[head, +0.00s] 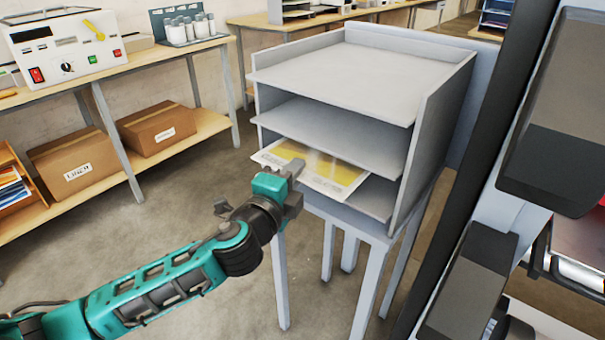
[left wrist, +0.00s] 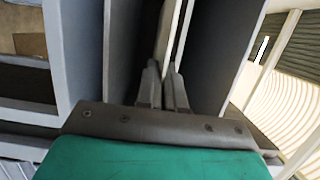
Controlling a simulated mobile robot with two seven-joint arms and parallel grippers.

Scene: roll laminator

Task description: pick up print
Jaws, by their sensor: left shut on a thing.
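The print (head: 318,172), a white sheet with a yellow picture, lies in the lowest compartment of the grey shelf rack (head: 340,75), with its front edge sticking out. My left gripper (head: 293,172) is at that front edge and is shut on the print. In the left wrist view the two fingertips (left wrist: 163,88) are close together on the thin pale edge of the print (left wrist: 182,38), between two grey shelf boards. The rear of the print is hidden under the shelf above. My right gripper is not in view.
The rack stands on a grey stand (head: 325,240) with thin legs. A wooden bench (head: 150,55) at the left carries a white machine (head: 65,48), with cardboard boxes (head: 157,128) on its lower shelf. A dark post (head: 480,170) stands close at the right. The floor in front is clear.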

